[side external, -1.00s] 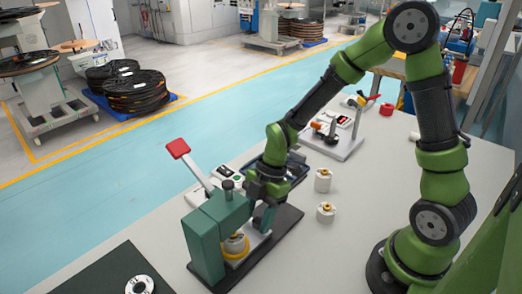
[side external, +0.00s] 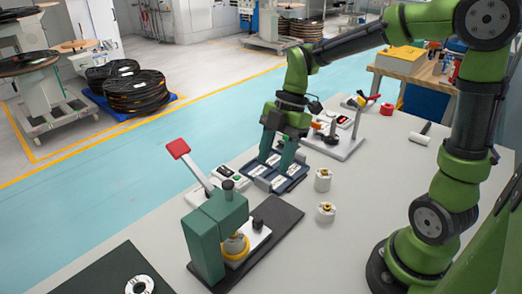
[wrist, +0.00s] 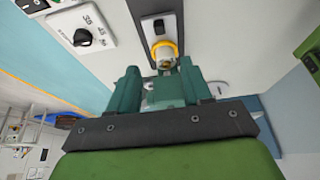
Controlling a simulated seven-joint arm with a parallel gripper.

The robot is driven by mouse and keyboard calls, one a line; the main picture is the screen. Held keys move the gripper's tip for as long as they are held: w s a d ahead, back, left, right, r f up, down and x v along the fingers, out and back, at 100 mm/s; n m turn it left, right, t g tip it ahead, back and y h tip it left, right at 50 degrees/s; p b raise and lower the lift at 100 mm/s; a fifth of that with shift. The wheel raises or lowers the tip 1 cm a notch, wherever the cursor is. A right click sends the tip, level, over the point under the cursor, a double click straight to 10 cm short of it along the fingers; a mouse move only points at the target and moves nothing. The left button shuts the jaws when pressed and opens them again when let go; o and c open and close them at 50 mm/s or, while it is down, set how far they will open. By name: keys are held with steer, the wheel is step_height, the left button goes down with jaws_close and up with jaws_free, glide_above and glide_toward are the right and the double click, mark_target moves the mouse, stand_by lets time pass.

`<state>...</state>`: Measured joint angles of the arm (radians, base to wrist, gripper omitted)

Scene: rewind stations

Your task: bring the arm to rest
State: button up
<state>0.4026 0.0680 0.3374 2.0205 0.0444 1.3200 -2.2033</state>
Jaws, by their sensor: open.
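My gripper (side external: 279,160) points down over the dark blue tray (side external: 276,174), its two green fingers apart and nothing seen between them. I cannot tell whether the fingertips touch the tray. In the wrist view the gripper (wrist: 161,75) shows from behind, with its fingers spread. The green press station (side external: 215,235) with a red-tipped lever (side external: 178,148) stands to the left and in front of the gripper. A white part in a yellow ring (side external: 236,252) sits at its base, apart from the gripper.
Two white spools stand right of the tray, the rear one (side external: 322,180) and the front one (side external: 326,212). A second station (side external: 338,140) is close behind the gripper. The table's right middle is clear.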

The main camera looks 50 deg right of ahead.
steer(key=shift+d+r, duration=0.3)
steer(key=shift+r, duration=0.35)
steer(key=s+d+r+m+t+h, duration=0.1)
steer(key=s+r+m+t, duration=0.4)
steer(key=m, duration=1.7)
steer(key=shift+s+t+h, duration=0.8)
steer(key=shift+s+t, duration=0.3)
steer(key=shift+s, duration=1.1)
